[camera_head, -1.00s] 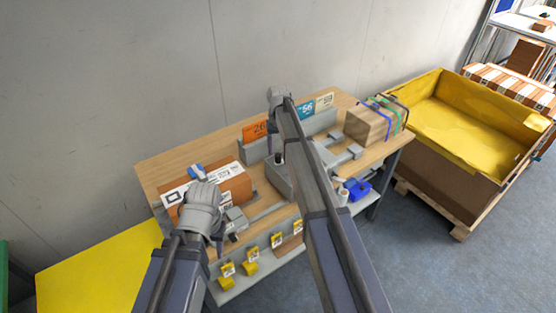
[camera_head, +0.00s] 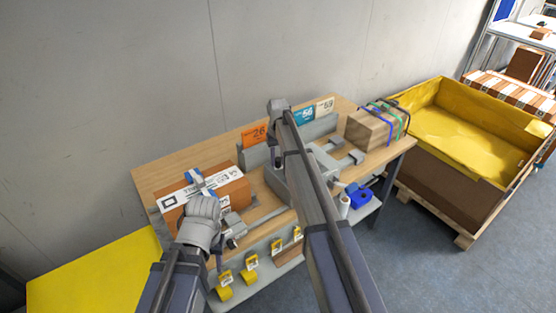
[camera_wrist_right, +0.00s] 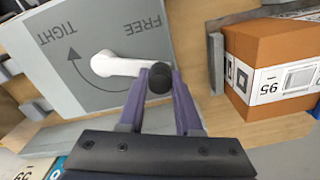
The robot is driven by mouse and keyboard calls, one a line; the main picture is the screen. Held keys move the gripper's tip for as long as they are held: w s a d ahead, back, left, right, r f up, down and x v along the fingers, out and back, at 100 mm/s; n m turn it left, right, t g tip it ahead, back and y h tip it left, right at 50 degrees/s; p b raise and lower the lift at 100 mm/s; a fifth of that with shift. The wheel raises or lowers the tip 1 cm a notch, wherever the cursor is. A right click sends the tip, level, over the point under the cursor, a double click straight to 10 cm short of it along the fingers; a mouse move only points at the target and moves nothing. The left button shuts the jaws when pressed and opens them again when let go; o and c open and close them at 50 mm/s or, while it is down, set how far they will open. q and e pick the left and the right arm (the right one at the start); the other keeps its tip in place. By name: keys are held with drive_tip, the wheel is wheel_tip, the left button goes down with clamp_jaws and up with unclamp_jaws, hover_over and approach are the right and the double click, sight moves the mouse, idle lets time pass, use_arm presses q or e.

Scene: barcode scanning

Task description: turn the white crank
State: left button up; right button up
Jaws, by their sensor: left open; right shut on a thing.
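In the right wrist view, the white crank (camera_wrist_right: 120,66) is mounted on a grey panel (camera_wrist_right: 110,25) marked FREE and TIGHT with a curved arrow. The crank's arm points sideways on the panel, and its black knob (camera_wrist_right: 160,78) sits at its outer end. My right gripper (camera_wrist_right: 161,84) is shut on this knob with its two purple fingers on either side. In the head view, my right arm covers much of the crank area. My left gripper (camera_head: 204,200) is open over a brown box (camera_head: 236,192) with white labels; its fingertips are hard to make out.
A blue and white item (camera_head: 194,176) shows by the labelled box. Number cards (camera_head: 256,132) stand at the back of the wooden bench (camera_head: 180,158). A strapped parcel (camera_head: 372,128) lies at its right end. A yellow-lined crate (camera_head: 440,120) stands beyond.

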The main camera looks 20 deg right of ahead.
clamp_jaws()
idle(0.8)
